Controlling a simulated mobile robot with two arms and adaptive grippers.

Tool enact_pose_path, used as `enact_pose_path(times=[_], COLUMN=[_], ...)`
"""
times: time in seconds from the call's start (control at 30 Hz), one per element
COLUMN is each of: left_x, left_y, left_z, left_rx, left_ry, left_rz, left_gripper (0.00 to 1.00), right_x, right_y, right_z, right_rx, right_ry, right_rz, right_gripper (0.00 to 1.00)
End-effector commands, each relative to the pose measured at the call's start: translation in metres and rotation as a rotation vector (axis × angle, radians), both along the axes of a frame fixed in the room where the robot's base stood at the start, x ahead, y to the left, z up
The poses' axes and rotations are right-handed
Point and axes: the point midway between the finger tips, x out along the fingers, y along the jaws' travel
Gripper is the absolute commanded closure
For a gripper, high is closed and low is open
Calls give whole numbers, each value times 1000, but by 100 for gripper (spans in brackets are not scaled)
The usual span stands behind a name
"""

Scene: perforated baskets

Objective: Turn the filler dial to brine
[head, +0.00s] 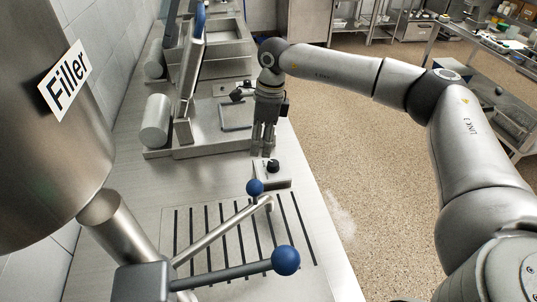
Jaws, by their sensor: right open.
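The filler (52,110) is a large steel vessel at the left, with a white label reading "Filler". A small box (272,181) with a black dial (273,166) on it stands on the steel counter near the middle of the head view. The dial's setting and any marks for brine are too small to read. My right gripper (263,153) points down just behind the dial, its fingers open and empty. I cannot tell whether a finger touches the box. My left gripper is not in view.
A steel machine with a roller (157,121) stands behind on the counter. The speckled floor (360,150) at right is clear.

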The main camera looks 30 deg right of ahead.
Motion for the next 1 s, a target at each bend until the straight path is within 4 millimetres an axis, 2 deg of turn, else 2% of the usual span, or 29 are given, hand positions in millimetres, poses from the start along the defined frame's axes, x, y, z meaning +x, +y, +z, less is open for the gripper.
enact_pose_path(times=[0.03,0.1,0.27,0.37,0.7,0.83,1.0], left_x=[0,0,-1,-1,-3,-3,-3], left_y=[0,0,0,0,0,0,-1], left_z=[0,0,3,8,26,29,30], left_rx=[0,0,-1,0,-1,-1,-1], left_ry=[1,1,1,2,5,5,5], left_rz=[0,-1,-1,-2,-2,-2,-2], left_gripper=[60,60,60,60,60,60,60], right_x=[0,-2,-3,-4,-4,-3,-3], right_y=[-14,-27,-37,-37,-36,-36,-36], right_z=[5,8,4,-10,-72,-88,-97], right_rx=[-60,-117,-163,-161,-159,-157,-156], right_ry=[-2,2,8,10,9,8,6], right_rz=[12,25,33,33,32,32,32], right_gripper=[49,49,49,49,49,49,49])
